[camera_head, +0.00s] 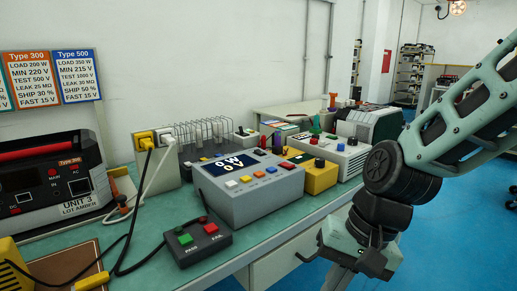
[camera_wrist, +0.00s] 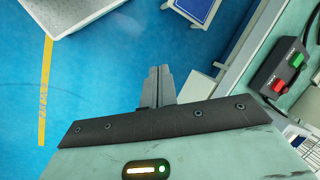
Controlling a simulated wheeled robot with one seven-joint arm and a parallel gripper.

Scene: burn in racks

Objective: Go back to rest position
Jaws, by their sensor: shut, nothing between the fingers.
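My arm comes in from the right of the head view, bent, with its wrist in front of the bench's front edge. In the wrist view my gripper (camera_wrist: 158,88) is shut, its two grey fingers together with nothing between them. It points down over the blue floor, beside the bench and clear of it. In the head view the fingers are cut off by the lower edge.
The green-topped bench (camera_head: 150,262) holds a grey meter (camera_head: 262,190), a pass/fail button box (camera_head: 197,240), a yellow box (camera_head: 318,176) and a black Unit 3 device (camera_head: 50,185). The button box also shows in the wrist view (camera_wrist: 283,70). Blue floor (camera_wrist: 90,90) is open left of my gripper.

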